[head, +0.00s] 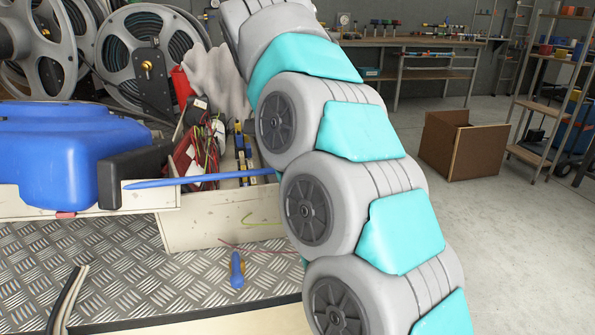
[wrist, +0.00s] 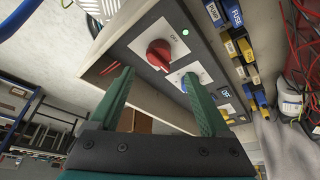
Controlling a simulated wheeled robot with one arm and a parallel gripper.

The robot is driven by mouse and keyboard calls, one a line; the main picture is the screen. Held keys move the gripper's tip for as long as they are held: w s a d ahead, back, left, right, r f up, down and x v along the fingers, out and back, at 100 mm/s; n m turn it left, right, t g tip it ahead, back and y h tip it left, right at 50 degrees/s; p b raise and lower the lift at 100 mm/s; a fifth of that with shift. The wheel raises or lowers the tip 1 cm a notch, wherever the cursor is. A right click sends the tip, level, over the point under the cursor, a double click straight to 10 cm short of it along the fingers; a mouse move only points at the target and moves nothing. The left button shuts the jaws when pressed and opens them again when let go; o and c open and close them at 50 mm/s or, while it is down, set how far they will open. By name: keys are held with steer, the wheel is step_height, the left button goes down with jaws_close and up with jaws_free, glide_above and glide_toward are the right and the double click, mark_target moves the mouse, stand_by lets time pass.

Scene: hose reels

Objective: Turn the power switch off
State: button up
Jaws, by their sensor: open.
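The power switch is a red rotary knob (wrist: 159,54) on a white plate marked OFF, set in a grey panel (wrist: 205,55) in the wrist view. A small green light (wrist: 186,31) glows beside it. My gripper (wrist: 159,74) is open, with its two green fingers spread below the knob in the picture. The knob appears beyond the gap between the fingertips, and I see no contact. A blue control (wrist: 184,82) sits lower on the panel, partly hidden by the right finger. In the head view my arm hides the gripper, and the red knob does not show.
Fuse boxes (wrist: 236,15) and red cables (wrist: 305,45) lie right of the panel in the wrist view. In the head view, hose reels (head: 150,60), a blue case (head: 60,150) and a screwdriver (head: 237,270) crowd the left. Open floor lies right, around a brown box (head: 475,155).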

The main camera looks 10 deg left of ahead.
steer(key=shift+p+x, duration=0.3)
steer(key=shift+x, duration=3.45)
steer(key=shift+s, duration=0.15)
steer(key=shift+c, duration=0.2)
jaws_close()
